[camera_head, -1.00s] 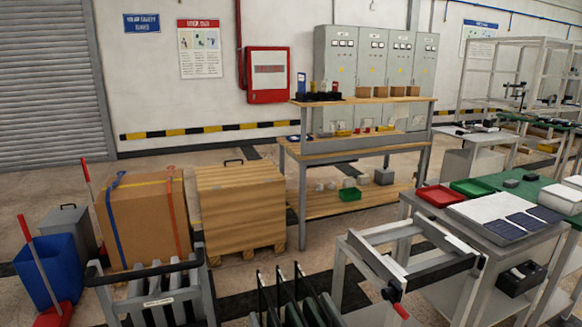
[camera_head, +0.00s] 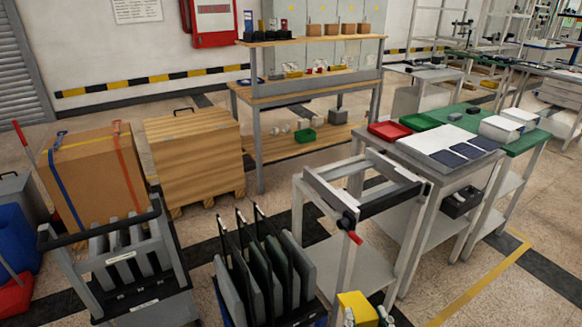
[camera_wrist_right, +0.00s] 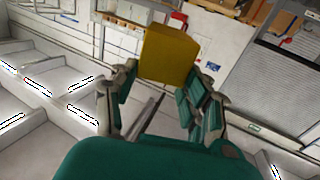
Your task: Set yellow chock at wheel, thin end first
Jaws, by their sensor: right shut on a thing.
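The yellow chock (camera_head: 356,308) shows at the bottom edge of the head view as a yellow block. My right gripper (camera_head: 366,322) is only partly in view there, at the chock. In the right wrist view the chock (camera_wrist_right: 168,56) sits between the two fingers of my right gripper (camera_wrist_right: 160,80), which is shut on it. The chock is held in the air, with no surface touching it. I cannot tell which end of it is thin. My left gripper is not in view. I cannot make out the wheel in either view.
A rack with dark upright panels (camera_head: 262,270) and a grey slotted cart (camera_head: 125,262) stand at the front left. A white frame stand (camera_head: 322,225) with a red handle is in the middle. A grey table (camera_head: 462,180) stands right of it. Open floor (camera_head: 500,295) lies at the lower right.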

